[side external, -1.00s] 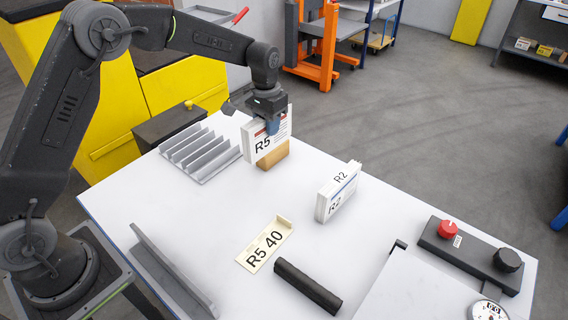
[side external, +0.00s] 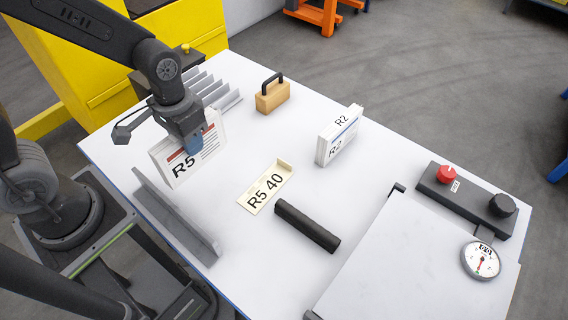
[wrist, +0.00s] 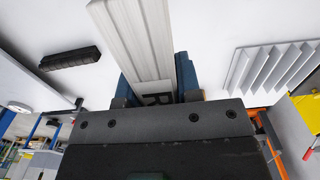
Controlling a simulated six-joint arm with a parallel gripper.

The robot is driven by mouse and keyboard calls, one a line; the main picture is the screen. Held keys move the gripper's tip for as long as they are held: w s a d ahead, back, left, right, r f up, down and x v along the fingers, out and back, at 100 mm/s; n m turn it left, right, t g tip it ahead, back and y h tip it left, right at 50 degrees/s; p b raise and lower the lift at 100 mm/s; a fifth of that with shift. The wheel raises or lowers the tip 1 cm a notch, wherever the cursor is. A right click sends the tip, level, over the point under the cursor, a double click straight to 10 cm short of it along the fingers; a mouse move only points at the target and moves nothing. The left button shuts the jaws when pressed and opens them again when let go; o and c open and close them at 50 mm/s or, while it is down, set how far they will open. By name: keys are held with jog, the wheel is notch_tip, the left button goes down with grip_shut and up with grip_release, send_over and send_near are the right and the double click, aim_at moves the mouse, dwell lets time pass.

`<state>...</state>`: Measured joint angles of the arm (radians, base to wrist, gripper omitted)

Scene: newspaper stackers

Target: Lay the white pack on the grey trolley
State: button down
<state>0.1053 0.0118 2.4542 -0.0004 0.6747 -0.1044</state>
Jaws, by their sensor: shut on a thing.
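The white pack (side external: 211,148) marked R5, with a red stripe and lines of print, is held upright at the left of the table. My gripper (side external: 190,142) is shut on its upper part with blue fingers. In the wrist view the pack (wrist: 143,40) runs up between the fingers of my gripper (wrist: 157,85), its layered edge showing. I cannot tell how far its lower edge is above the table. A second white pack (side external: 338,138), marked R2, stands on the table to the right. I cannot make out a grey trolley for certain.
A grey upright rail (side external: 172,212) stands just in front of the held pack. A grey finned rack (side external: 220,95) and a wooden block with a handle (side external: 272,96) are behind. A cream R5 40 plate (side external: 265,187) and a black bar (side external: 307,226) lie mid-table.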

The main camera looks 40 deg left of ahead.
jog(key=shift+s+f, duration=0.1)
jog(key=shift+s, duration=0.3)
jog(key=shift+f, duration=5)
jog(key=shift+f, duration=0.2)
jog(key=c, duration=0.8)
grip_release()
jog(key=shift+r, duration=0.2)
